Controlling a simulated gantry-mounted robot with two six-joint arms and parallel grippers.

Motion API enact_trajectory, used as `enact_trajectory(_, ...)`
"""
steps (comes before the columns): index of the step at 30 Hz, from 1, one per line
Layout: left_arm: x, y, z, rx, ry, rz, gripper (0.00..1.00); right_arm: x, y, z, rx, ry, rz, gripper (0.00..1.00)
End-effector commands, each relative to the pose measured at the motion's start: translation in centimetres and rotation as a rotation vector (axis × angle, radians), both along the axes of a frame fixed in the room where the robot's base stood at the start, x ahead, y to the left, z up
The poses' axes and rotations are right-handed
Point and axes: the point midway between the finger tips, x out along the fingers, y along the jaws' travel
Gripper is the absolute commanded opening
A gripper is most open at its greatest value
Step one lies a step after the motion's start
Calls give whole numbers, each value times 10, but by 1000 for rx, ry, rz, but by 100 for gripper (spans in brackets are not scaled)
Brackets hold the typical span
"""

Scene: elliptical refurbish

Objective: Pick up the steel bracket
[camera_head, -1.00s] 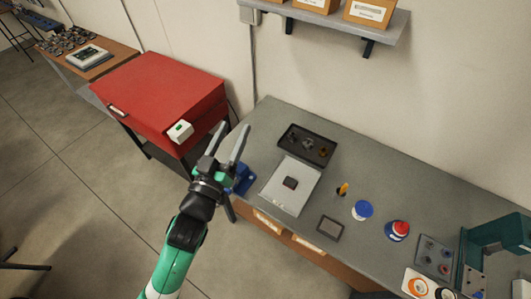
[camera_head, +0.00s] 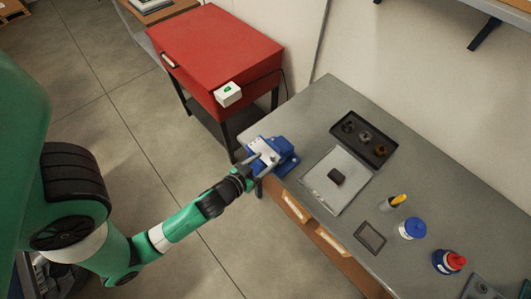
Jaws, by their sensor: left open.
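A blue vise (camera_head: 284,146) stands at the left corner of the grey workbench (camera_head: 318,105). A pale metal piece (camera_head: 265,148), which looks like the steel bracket, shows at the vise's jaws. My left gripper (camera_head: 257,160) is open, with its fingers right at the vise and beside the metal piece. I cannot tell whether they touch it. The fingers partly overlap the vise and the piece in the picture. My right gripper is not in view.
A blue-lidded jar (camera_head: 412,228), a red-capped container (camera_head: 449,262) and a dark square pad (camera_head: 370,237) lie right. A red cabinet (camera_head: 212,52) stands left of the bench.

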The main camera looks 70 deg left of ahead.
Motion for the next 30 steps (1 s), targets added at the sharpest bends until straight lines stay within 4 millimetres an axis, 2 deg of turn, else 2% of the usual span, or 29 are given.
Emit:
enact_trajectory(4, 20, 14, -8, 1, -2, 1, 62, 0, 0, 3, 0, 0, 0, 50)
enact_trajectory(11, 28, 18, -13, 1, -2, -1, 62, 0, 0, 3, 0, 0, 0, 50)
enact_trajectory(19, 62, 39, -27, 1, -1, 0, 62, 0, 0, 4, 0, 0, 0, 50)
enact_trajectory(27, 67, 42, -30, 1, -2, -2, 62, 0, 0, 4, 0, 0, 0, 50)
enact_trajectory(28, 67, 42, -30, 1, -2, -1, 60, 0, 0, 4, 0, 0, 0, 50)
enact_trajectory(30, 67, 42, -30, 1, -2, -1, 48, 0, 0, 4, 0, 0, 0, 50)
